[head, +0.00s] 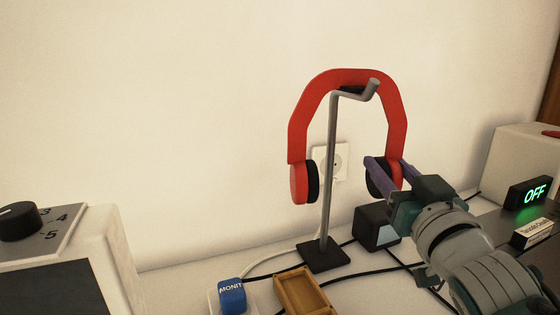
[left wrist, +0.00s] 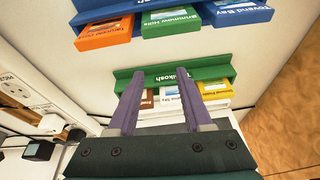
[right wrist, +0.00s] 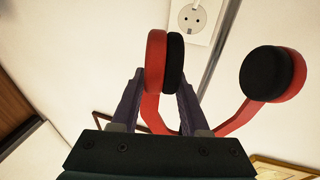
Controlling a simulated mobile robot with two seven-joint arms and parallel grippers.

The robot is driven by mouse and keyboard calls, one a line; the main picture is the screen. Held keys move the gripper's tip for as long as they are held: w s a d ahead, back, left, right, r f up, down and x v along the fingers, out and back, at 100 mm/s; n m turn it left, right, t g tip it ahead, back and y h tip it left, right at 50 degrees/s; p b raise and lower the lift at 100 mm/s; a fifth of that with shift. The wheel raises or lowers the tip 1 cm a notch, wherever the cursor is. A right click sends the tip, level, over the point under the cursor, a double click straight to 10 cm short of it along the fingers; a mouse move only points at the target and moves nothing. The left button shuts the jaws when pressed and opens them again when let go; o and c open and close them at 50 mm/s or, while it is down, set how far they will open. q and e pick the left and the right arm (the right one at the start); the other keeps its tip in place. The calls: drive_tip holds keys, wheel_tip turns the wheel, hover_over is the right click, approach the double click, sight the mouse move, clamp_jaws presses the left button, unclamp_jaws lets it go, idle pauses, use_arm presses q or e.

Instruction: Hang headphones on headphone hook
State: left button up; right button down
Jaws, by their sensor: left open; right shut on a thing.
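The red headphones (head: 299,125) with black ear pads are upright at the grey headphone stand (head: 331,180). Their headband arches over the stand's bent hook (head: 370,91); I cannot tell whether it rests on the hook. My right gripper (head: 385,170) is shut on the right ear cup. In the right wrist view that ear cup (right wrist: 156,62) sits between the purple fingers, and the other ear cup (right wrist: 272,75) hangs free beside the stand's post. My left gripper (left wrist: 155,105) is open and empty, away from the headphones, and is not in the head view.
A wall socket (head: 332,160) is behind the stand. A blue block (head: 232,295), a wooden tray (head: 302,292) and a dark box (head: 376,228) are near its base, with black cables. A dial unit (head: 40,235) is at left; a green OFF sign (head: 530,194) at right. Coloured labelled blocks (left wrist: 172,80) face my left gripper.

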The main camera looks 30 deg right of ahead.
drive_tip(key=shift+c, duration=1.6)
unclamp_jaws()
